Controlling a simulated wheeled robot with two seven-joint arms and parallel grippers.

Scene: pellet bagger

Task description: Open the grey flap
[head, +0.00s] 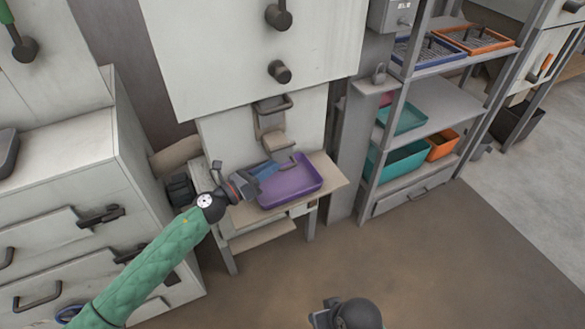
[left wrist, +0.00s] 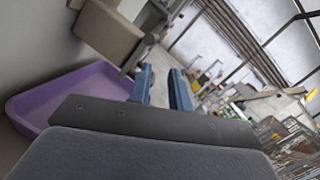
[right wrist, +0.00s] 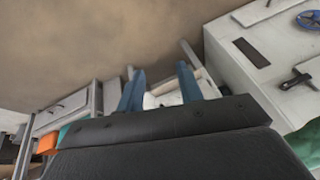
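The grey flap (head: 268,104) is on the pale machine front, with a dark bar handle (head: 276,109) across it. It appears closed. A beige spout (head: 273,141) sits just below it and shows as a block in the left wrist view (left wrist: 106,34). My left gripper (head: 276,167) is below the flap and spout, over the purple tray. Its blue fingers (left wrist: 162,88) are apart with nothing between them, clear of the handle.
The purple tray (head: 308,187) stands on a small bench (head: 331,169) under the spout. Two dark knobs (head: 279,71) stick out above the flap. A post and a rack (head: 440,120) with bins stand to the right. White drawers (head: 60,225) are at left. The brown floor in front is clear.

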